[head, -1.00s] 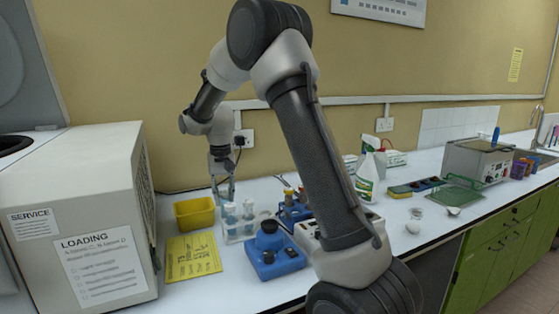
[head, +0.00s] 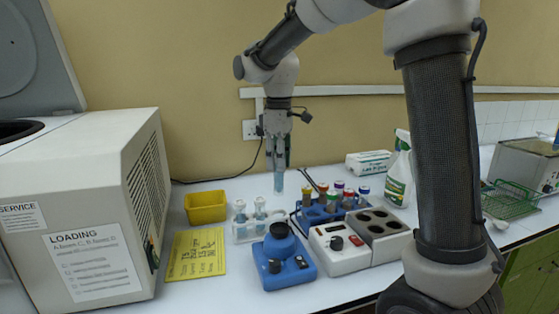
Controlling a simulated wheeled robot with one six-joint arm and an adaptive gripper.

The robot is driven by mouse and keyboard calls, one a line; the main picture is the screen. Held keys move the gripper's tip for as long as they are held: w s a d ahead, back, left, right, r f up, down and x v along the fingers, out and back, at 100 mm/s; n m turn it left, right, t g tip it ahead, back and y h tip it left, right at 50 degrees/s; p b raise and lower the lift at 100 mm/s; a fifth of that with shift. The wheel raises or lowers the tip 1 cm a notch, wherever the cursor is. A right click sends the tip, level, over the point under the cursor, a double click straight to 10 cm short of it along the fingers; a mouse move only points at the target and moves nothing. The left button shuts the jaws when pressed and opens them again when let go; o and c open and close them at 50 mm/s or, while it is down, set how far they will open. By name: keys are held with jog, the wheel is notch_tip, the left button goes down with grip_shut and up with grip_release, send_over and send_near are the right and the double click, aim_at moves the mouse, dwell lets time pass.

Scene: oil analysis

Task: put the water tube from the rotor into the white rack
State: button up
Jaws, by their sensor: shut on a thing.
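My gripper (head: 278,155) points down and is shut on a pale blue clear tube (head: 279,182), which hangs roughly upright. The white rack (head: 243,235) stands on the bench below and to the left of the held tube, with two pale-capped tubes (head: 240,211) in it. The held tube's lower end shows above and just right of these tubes, apart from the rack; how far behind it is I cannot tell. The centrifuge (head: 85,155) at the left has its lid (head: 35,60) open; its rotor is hidden inside.
A blue rack (head: 318,213) with several coloured-cap tubes stands right of the white rack. A blue mixer (head: 288,262) and a white block heater (head: 345,258) are in front. A yellow bin (head: 206,207) and yellow sheet (head: 196,254) lie left. A spray bottle (head: 399,175) stands right.

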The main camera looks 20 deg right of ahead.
aim_at(279, 195)
jog(key=shift+s+f+n, duration=0.1)
jog(key=shift+f+n, duration=0.15)
jog(key=shift+n, duration=0.15)
jog(key=shift+f, duration=5.4)
jog(key=o, duration=1.1)
